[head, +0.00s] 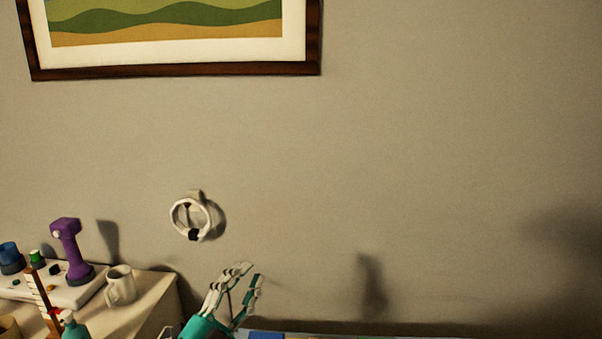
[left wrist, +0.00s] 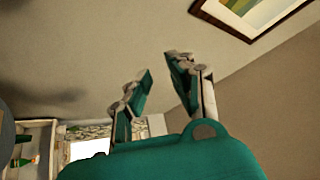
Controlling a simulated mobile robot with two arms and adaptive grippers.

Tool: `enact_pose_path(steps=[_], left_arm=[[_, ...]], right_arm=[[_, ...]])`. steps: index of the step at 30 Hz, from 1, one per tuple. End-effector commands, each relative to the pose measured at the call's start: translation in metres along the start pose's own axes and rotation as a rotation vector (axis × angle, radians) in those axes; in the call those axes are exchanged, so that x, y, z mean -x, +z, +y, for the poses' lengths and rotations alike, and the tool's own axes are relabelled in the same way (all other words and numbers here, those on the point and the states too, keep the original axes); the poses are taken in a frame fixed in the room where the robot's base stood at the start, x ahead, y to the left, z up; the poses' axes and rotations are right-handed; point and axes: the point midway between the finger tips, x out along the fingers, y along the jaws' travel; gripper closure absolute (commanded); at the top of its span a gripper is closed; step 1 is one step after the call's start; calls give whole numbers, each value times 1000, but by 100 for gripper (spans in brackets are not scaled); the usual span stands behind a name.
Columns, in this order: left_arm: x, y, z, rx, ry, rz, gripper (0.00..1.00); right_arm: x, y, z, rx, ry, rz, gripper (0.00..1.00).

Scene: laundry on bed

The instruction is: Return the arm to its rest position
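My left gripper (head: 249,271) shows at the bottom of the head view, teal with pale jointed fingers pointing up. Its fingers are apart with nothing between them. In the left wrist view the same gripper (left wrist: 158,66) shows its two fingers spread and empty, with the wall and ceiling behind. My right gripper is in neither view.
A side table (head: 152,291) at the lower left holds a purple tool-like object (head: 70,248), a white mug (head: 121,286) and other small items. A white ring fixture (head: 174,216) is on the wall. A framed picture (head: 170,71) hangs above. The right side is bare wall.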

Motion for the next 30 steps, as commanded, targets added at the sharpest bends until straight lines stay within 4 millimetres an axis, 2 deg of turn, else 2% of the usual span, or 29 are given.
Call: enact_pose_path(steps=[1, 3, 5, 6, 8, 9, 12, 18, 27, 30], left_arm=[[22, 31, 4, 106, -36, -180, 79], [58, 71, 13, 224, -59, -422, 79], [92, 98, 27, 310, -55, -609, 79], [118, 112, 38, 364, -42, -728, 79], [157, 127, 57, 437, -11, -896, 79], [183, 132, 71, 484, 16, -1000, 79], [238, 135, 98, 574, 88, -1210, 79], [317, 117, 135, 693, 228, -1485, 79], [398, 72, 164, 816, 422, -1753, 79], [407, 96, 190, 813, 432, -1764, 79]], right_arm=[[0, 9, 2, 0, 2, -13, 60], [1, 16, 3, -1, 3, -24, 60], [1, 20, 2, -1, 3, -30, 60], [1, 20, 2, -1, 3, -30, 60], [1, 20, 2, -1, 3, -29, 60], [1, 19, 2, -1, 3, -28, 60], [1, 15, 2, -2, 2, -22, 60], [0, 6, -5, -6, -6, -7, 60], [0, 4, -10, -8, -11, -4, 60], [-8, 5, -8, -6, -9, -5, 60]])
